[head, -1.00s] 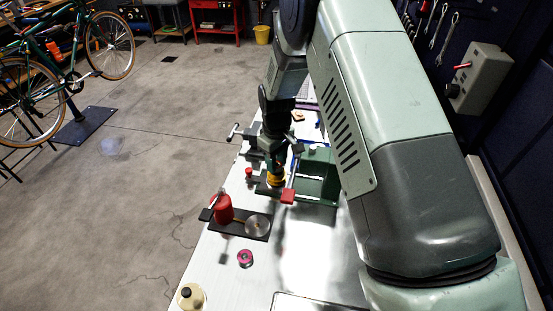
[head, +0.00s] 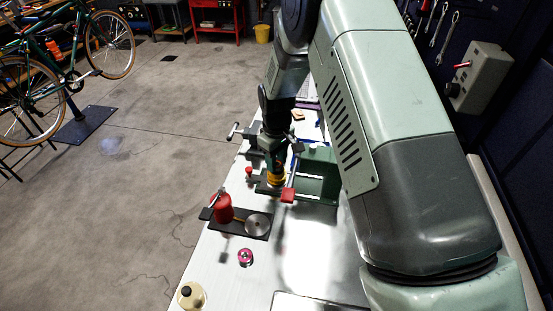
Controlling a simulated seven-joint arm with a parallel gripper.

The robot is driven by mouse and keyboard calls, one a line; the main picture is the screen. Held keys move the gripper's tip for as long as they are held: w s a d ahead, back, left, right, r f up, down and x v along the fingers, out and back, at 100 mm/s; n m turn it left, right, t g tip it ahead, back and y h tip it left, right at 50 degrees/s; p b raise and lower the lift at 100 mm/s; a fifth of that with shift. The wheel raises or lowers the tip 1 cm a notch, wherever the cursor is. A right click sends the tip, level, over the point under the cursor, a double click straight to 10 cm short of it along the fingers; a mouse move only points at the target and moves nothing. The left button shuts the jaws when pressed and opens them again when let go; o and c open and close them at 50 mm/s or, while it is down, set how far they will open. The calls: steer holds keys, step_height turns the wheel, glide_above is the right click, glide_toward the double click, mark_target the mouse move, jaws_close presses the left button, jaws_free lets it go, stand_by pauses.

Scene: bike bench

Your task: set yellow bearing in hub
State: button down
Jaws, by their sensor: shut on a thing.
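The yellow bearing (head: 276,180) shows as a small yellow ring at the lower end of my gripper (head: 275,168). My gripper points down and is shut on it. The bearing is over a dark base at the green fixture (head: 319,174). The hub is hidden or too small to tell apart there, so I cannot tell whether the bearing touches it.
A red-handled lever (head: 288,194) stands just in front of the bearing. A red bottle (head: 223,208) and a grey disc (head: 257,224) sit on a dark plate nearer the camera. Bare bench lies front right.

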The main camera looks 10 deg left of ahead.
steer(key=shift+f, duration=0.45)
steer(key=c, duration=1)
jaws_free()
steer(key=shift+r, duration=0.1)
step_height(320, 180, up, 11)
steer(key=shift+f, duration=0.1)
